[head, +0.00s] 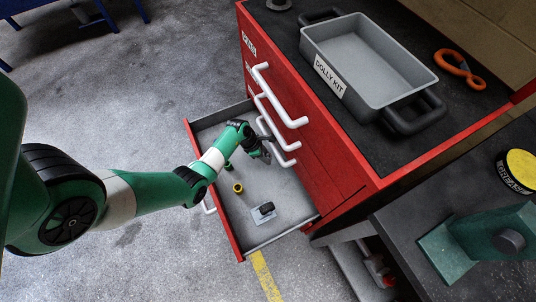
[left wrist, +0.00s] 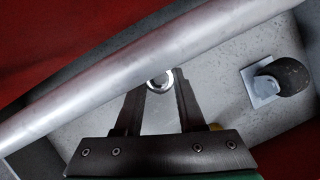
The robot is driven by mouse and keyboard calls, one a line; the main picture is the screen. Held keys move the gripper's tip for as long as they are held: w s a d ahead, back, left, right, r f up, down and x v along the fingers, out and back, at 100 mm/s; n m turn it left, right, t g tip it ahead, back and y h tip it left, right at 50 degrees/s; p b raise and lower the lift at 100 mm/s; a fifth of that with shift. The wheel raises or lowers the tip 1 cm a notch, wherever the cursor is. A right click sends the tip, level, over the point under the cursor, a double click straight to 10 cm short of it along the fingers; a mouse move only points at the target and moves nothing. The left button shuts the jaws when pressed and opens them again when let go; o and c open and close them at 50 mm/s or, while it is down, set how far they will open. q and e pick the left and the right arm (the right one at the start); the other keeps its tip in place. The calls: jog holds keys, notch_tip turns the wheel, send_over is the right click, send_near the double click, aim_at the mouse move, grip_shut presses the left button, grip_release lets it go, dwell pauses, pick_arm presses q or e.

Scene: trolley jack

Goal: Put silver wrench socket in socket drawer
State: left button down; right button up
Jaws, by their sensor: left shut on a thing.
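The silver wrench socket (left wrist: 158,80) shows as a round metal ring between my left gripper's fingertips in the left wrist view. My left gripper (head: 262,151) is shut on it, inside the outline of the open red socket drawer (head: 228,225) in the head view, close to the cabinet front. The gripper also shows in the left wrist view (left wrist: 160,88), with a light metal bar crossing by its fingertips. The socket is hidden in the head view, and its height above the drawer floor is hard to tell. My right gripper is not in view.
The drawer floor holds a yellow socket (head: 238,188), a small green piece (head: 228,165) and a black-handled item on a pale plate (head: 263,212). White handles (head: 276,97) stick out above the drawer. A grey dolly kit tray (head: 345,100) stands on the red cabinet.

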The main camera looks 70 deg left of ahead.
pick_arm(q)
jog(key=b+x, duration=0.3)
jog(key=x, duration=0.1)
jog(key=shift+s+a+f+b, duration=0.1)
jog(key=shift+s+b, duration=0.2)
jog(key=shift+b, duration=0.05)
jog(key=shift+r, duration=0.2)
jog(key=shift+f, duration=0.65)
jog(key=c, duration=0.5)
grip_release()
jog(key=shift+r, duration=0.15)
